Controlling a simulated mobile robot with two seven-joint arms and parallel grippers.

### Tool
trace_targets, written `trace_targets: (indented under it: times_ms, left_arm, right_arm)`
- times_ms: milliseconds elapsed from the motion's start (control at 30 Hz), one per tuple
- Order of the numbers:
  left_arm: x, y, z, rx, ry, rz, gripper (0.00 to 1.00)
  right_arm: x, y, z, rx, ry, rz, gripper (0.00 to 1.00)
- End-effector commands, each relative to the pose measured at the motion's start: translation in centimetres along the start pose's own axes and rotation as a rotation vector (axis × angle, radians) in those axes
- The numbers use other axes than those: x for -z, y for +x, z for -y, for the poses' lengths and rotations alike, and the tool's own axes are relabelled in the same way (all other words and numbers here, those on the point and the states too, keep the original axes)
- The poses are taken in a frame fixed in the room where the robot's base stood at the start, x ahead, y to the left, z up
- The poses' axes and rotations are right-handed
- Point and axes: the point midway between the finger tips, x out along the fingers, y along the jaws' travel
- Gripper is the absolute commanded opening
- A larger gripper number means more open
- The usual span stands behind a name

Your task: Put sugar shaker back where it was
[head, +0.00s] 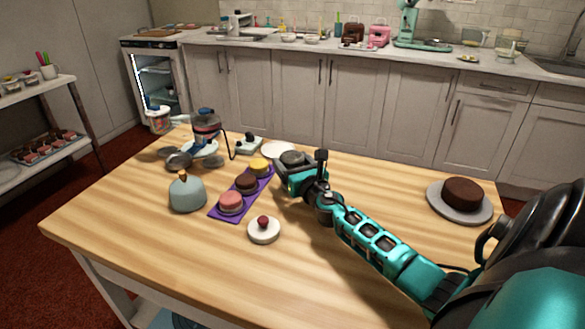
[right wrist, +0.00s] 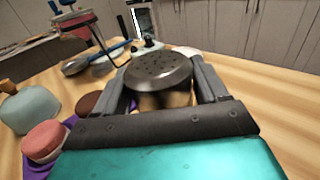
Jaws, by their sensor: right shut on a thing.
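The sugar shaker (right wrist: 158,68) shows in the right wrist view as a dark, round, perforated top between the two grey fingers. Most of its body is hidden by the gripper. In the head view its dark top (head: 292,157) shows at the end of my right arm. My right gripper (head: 296,165) is shut on the shaker, over the table's middle, just right of the purple tray. I cannot tell whether the shaker's base touches the table. My left gripper is not in view.
A purple tray (head: 222,214) with several small cakes lies left of my right gripper. A blue-grey domed jar (head: 187,194), a white-topped cake (head: 264,231) and a white plate (head: 277,149) are near. A chocolate cake (head: 463,193) stands at right.

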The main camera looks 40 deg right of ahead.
Motion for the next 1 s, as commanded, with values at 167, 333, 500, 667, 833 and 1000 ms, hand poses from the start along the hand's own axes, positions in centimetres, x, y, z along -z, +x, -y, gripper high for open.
trace_targets:
  times_ms: [167, 333, 500, 667, 833, 1000]
  left_arm:
    - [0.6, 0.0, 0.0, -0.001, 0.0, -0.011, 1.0]
    - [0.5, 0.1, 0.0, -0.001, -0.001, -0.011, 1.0]
    - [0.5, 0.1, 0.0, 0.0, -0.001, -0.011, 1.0]
    - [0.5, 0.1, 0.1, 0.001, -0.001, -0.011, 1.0]
    - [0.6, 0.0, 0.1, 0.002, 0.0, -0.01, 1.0]
    - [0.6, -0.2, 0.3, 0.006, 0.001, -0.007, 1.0]
  right_arm:
    - [-0.2, 0.0, 0.0, 0.0, 0.0, 0.002, 0.32]
    - [0.2, 0.0, 0.0, 0.0, 0.0, 0.0, 0.77]
    - [0.2, 0.0, 0.0, 0.0, 0.0, 0.0, 0.93]
    - [0.2, 0.0, 0.0, 0.0, 0.0, 0.0, 0.98]
    - [0.0, 0.0, 0.0, 0.0, 0.0, 0.0, 0.98]
    - [-0.1, -1.3, 0.0, -0.001, -0.001, -0.002, 0.98]
